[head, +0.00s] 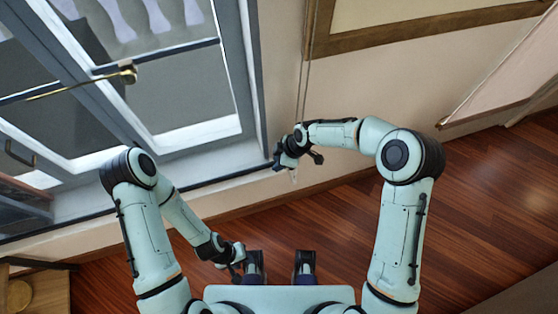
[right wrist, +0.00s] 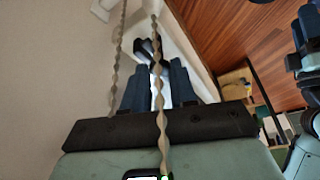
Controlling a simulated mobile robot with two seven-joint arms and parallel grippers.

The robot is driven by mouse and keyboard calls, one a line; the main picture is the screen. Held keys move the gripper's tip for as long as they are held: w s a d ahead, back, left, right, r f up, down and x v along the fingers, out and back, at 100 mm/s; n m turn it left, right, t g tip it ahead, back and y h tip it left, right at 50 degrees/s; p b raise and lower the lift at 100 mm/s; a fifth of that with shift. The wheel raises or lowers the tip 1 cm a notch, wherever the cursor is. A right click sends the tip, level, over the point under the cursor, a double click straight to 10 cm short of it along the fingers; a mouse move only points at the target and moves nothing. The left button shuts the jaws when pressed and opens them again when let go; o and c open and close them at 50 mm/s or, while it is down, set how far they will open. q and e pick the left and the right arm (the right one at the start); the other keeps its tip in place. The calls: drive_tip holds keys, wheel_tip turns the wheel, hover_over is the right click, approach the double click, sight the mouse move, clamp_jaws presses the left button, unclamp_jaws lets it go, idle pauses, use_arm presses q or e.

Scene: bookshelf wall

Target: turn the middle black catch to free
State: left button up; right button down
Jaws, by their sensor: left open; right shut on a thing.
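A black catch (right wrist: 146,48) shows in the right wrist view, between and just past my right fingers, in front of a white piece (right wrist: 184,92). Its full shape and turn are partly hidden by the fingers and a cord. My right gripper (head: 281,160) is low at the wall, just right of the window frame, and shut on the catch; its fingers also show in the right wrist view (right wrist: 158,80). In the head view the gripper covers the catch. No other catch can be made out. My left gripper (head: 236,268) is open and empty, low over the floor.
Two beaded cords (head: 303,85) hang along the wall beside the window (head: 200,140); one crosses in front of my right gripper (right wrist: 159,100). A brass-ended rod (head: 128,74) juts out at left. A wooden-framed panel (head: 400,25) is above. The wooden floor (head: 490,200) is clear at right.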

drive_tip(key=c, duration=0.9)
unclamp_jaws()
drive_tip(key=shift+r, duration=0.1)
drive_tip(key=v, duration=1.3)
drive_tip(key=shift+r, duration=0.1)
